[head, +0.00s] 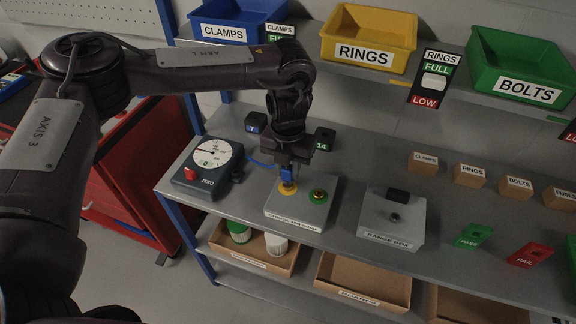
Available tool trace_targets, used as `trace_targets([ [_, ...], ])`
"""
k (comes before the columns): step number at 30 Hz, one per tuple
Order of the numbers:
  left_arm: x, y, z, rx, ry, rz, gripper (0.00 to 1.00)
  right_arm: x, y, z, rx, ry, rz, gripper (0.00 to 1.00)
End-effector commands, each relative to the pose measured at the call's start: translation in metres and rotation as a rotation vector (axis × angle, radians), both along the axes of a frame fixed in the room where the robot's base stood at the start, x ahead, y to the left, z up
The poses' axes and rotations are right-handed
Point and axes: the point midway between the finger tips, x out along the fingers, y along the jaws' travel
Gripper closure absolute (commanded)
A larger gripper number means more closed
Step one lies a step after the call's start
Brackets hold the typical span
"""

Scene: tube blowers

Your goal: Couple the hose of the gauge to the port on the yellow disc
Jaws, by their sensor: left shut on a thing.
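The gauge (207,165) is a dark grey box with a white dial and a red knob, at the left of the bench. Its blue hose (262,164) runs right toward my left gripper (288,176). The gripper points down and is shut on the hose's blue end (287,175), directly over the yellow disc (286,190) on a light grey box (300,212). The hose end and gripper cover the disc's port. I cannot tell whether the hose end touches it or is seated. My right gripper is not in view.
A green disc with a red centre (318,196) is right of the yellow one. Dark blocks marked 7 (255,122) and 14 (325,139) stand behind. The range box (392,217) is further right, with bare bench (348,190) between the boxes.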

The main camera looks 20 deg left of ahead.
Motion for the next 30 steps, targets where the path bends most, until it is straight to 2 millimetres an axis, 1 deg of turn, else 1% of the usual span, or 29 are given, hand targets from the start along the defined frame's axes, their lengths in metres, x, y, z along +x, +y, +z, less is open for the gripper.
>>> trace_targets([
  [11, 0.000, 0.000, -0.001, 0.000, 0.000, 0.000, 0.99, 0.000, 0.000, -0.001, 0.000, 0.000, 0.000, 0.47],
  [30, 0.000, 0.000, -0.011, 0.000, 0.000, 0.000, 0.99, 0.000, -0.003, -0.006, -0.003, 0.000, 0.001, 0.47],
])
